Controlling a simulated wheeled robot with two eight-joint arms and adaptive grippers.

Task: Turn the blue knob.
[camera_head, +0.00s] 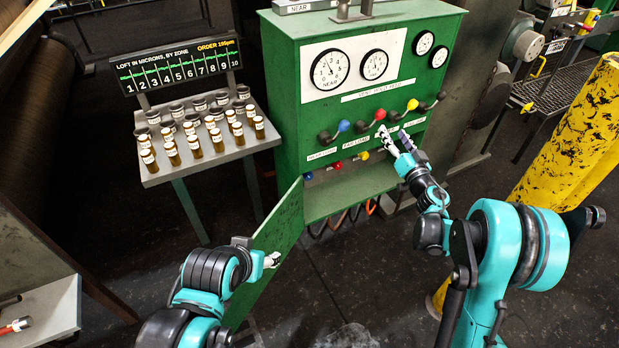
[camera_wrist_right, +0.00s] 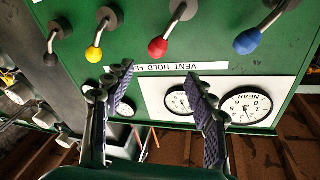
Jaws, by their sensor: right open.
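The blue knob (camera_head: 343,125) is a ball on a lever at the left end of the upper lever row on the green cabinet (camera_head: 285,115). In the right wrist view the blue knob (camera_wrist_right: 247,41) is at the upper right. My right gripper (camera_head: 394,135) is open and empty, in front of the panel and to the right of the blue knob, below the red and yellow knobs. Its spread fingers (camera_wrist_right: 158,75) show in the wrist view, apart from every knob. My left gripper (camera_head: 271,260) is by the open green door (camera_head: 268,245); its jaws are too small to read.
Red (camera_head: 380,114), yellow (camera_head: 412,104) and black (camera_head: 440,96) knobs continue the row. Smaller coloured knobs (camera_head: 337,165) sit below it. A rack of bottles (camera_head: 215,166) stands left; a yellow post (camera_head: 575,140) stands right.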

